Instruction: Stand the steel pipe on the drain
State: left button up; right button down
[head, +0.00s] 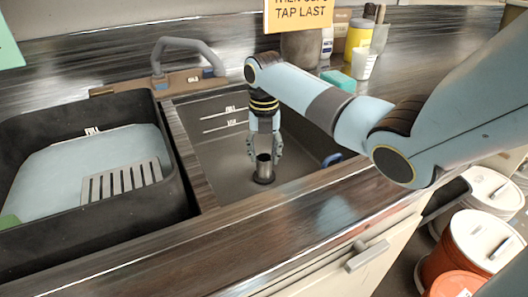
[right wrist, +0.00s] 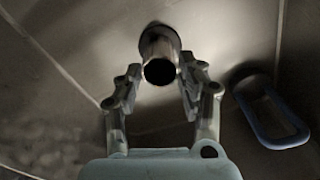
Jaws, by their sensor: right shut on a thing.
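The steel pipe (head: 264,166) is a short grey tube, upright in the right sink basin. It also shows in the right wrist view (right wrist: 158,48), its dark open end facing the camera. My right gripper (head: 264,156) points down into the basin and is shut on the pipe, one finger on each side. The drain (head: 264,180) is a dark round patch on the basin floor, directly under the pipe. The pipe's lower end is at or just over the drain; I cannot tell whether it touches. My left gripper is not in view.
A blue-rimmed loop (right wrist: 270,112) lies in the basin, right of the gripper. The left basin (head: 185,178) holds cloudy pale liquid and a slotted grey piece (head: 122,181). A tap (head: 187,58) stands behind. Several containers stand at the back; lidded buckets (head: 482,240) are at lower right.

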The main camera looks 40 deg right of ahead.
aim_at(264, 157)
jog(key=c, duration=0.8)
grip_release()
jog(key=shift+r, duration=0.35)
notch_tip(264, 157, up, 12)
jog(key=p, duration=0.1)
jog(key=shift+f, duration=0.25)
